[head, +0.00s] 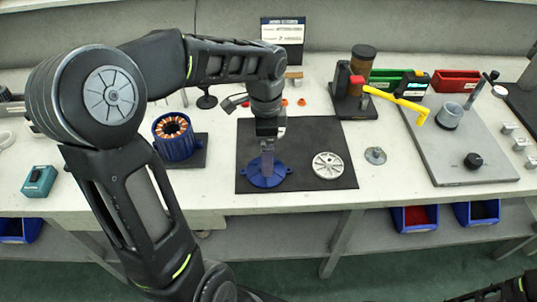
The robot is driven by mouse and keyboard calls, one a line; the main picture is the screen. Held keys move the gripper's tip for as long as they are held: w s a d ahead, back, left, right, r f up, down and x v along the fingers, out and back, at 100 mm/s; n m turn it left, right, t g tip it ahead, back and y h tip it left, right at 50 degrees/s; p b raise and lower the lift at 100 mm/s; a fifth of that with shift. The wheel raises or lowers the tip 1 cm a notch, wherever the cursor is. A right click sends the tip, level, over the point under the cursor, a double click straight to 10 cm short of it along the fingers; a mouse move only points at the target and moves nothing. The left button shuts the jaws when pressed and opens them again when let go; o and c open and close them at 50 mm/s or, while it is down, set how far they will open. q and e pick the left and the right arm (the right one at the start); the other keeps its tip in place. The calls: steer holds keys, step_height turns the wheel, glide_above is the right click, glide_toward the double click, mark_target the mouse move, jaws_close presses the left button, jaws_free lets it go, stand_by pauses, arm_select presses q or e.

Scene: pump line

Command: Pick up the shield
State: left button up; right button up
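A blue round flanged part (262,180), which looks like the shield, lies flat on the black mat (310,135) in the middle of the bench. My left gripper (267,167) comes straight down from above onto this part. Its grey fingers reach the part's centre and hide some of it. I cannot tell whether the fingers are apart or closed on the part's hub. A silver round disc with holes (327,165) lies to the right on the same mat. My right gripper is out of view; only a bit of that arm shows at the bottom right.
A blue stator with copper windings (176,146) stands left of the mat, and a teal device (39,181) sits farther left. A small metal part (375,155) lies right of the mat. A grey fixture plate (455,165), a press with a yellow handle and bins stand at right.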

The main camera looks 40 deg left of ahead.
arm_select(q)
steer(key=shift+w+a+f, duration=0.15)
steer(key=shift+a+f, duration=0.05)
steer(key=shift+f, duration=0.9)
steer(key=shift+f, duration=0.1)
step_height(320, 180, down, 5)
steer(key=shift+f, duration=0.1)
steer(key=shift+c, duration=0.4)
steer(key=c, duration=0.8)
steer(key=shift+r, duration=0.25)
steer(key=shift+c, duration=0.2)
